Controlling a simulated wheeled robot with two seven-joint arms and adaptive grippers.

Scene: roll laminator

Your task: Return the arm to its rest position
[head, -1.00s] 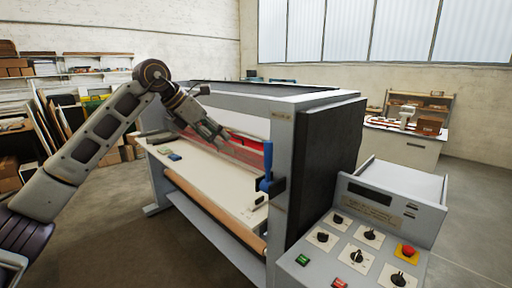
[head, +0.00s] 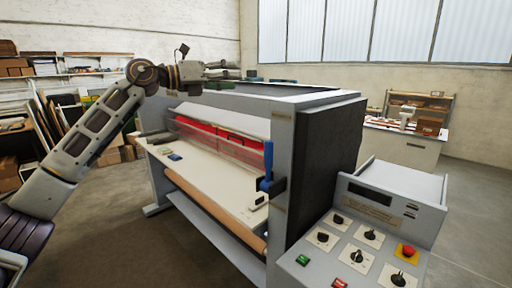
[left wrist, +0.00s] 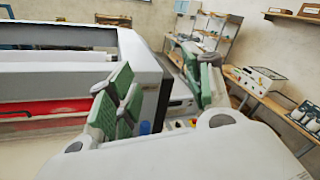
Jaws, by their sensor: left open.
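My left arm (head: 92,140) comes in from the left, bent at the elbow. My left gripper (head: 226,70) is raised above the back left part of the roll laminator (head: 318,97), pointing right, and touches nothing that I can make out. In the left wrist view the two green-padded fingers of my left gripper (left wrist: 160,95) stand wide apart with nothing between them. The laminator also shows in the left wrist view (left wrist: 60,62), behind the fingers. My right gripper is in neither view.
A control console (head: 355,235) with knobs and a red button stands at front right. A blue-handled lever (head: 267,165) is on the laminator's right post. Small items lie on the pale feed table (head: 205,170). A workbench (head: 400,145) stands behind at right. Floor is open at front left.

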